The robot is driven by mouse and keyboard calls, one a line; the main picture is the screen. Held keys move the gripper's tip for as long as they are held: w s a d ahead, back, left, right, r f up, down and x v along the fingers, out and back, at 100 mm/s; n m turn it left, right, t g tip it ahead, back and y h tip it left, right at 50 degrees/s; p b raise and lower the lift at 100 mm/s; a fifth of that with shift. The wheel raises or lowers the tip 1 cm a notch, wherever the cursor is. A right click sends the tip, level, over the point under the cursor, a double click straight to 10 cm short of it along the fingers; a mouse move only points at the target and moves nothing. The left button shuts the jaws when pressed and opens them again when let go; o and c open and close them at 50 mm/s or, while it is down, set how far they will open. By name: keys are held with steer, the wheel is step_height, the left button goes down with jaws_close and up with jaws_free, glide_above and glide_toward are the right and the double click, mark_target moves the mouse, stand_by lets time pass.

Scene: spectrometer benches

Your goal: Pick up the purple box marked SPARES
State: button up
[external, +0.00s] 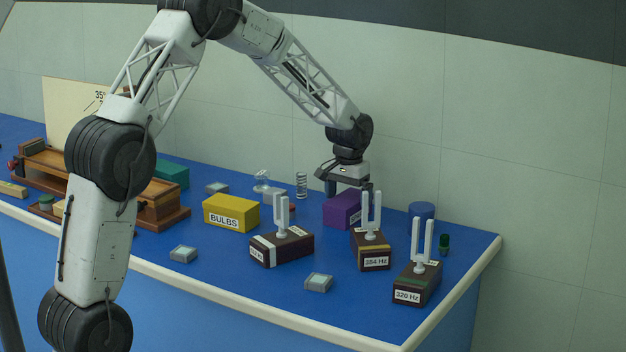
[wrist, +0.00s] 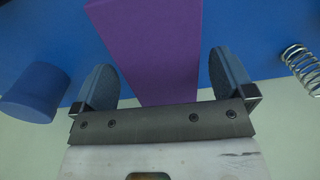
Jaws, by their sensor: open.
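The purple box (external: 343,208) stands on the blue bench top near its back edge, partly hidden by a tuning fork in front of it. A bit of a white label shows on its front, but I cannot read it. My gripper (external: 346,187) is right above and at the box, pointing down. In the wrist view the purple box (wrist: 152,45) lies between the two open fingers of my gripper (wrist: 162,85), with a gap on each side. I cannot tell how far the fingertips reach down beside it.
Tuning forks on dark wooden blocks, including the 384 Hz block (external: 371,250) and the 320 Hz block (external: 417,284), stand in front. A blue cylinder (external: 421,211) is to the right and a metal spring (external: 301,185) to the left. The yellow BULBS box (external: 231,213) is farther left.

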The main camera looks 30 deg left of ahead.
mark_target(348, 198)
steer(key=shift+f, duration=0.9)
steer(key=c, duration=1.1)
steer(key=shift+r, duration=0.1)
steer(key=shift+r, duration=4.95)
